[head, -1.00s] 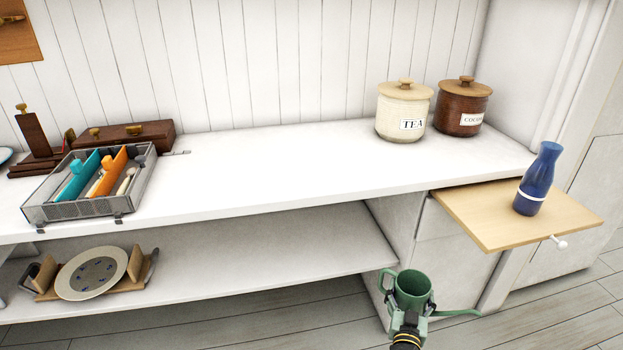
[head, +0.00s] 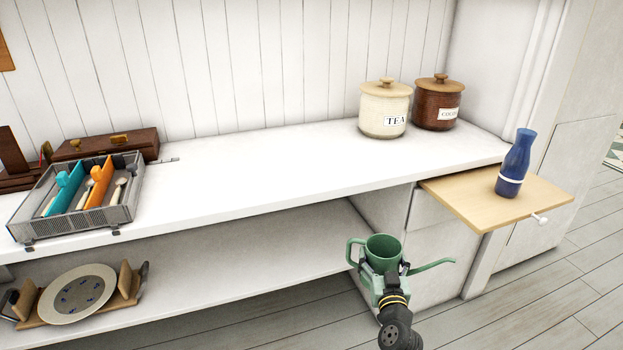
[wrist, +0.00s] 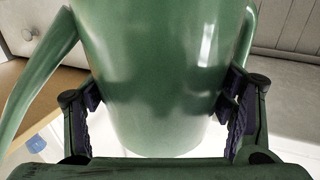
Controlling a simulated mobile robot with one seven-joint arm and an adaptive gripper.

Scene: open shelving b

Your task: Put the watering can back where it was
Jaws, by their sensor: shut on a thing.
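The green watering can (head: 384,249) is upright in my gripper (head: 385,275), in front of the shelving's right part in the head view. Its handle points left and its long spout points right. In the wrist view the can's green body (wrist: 155,80) fills the middle, with my gripper's fingers (wrist: 165,105) pressed on both sides of it. The can is held in the air, below the level of the white upper shelf (head: 270,165). My gripper hides part of the can's lower body in the head view.
A pull-out wooden board (head: 470,208) at the right bears a blue bottle (head: 516,165). A tea jar (head: 385,110) and a cocoa jar (head: 437,105) stand at the back. A cutlery basket (head: 75,215) sits left. The upper shelf's middle is clear. A plate rack (head: 78,295) stands on the lower shelf.

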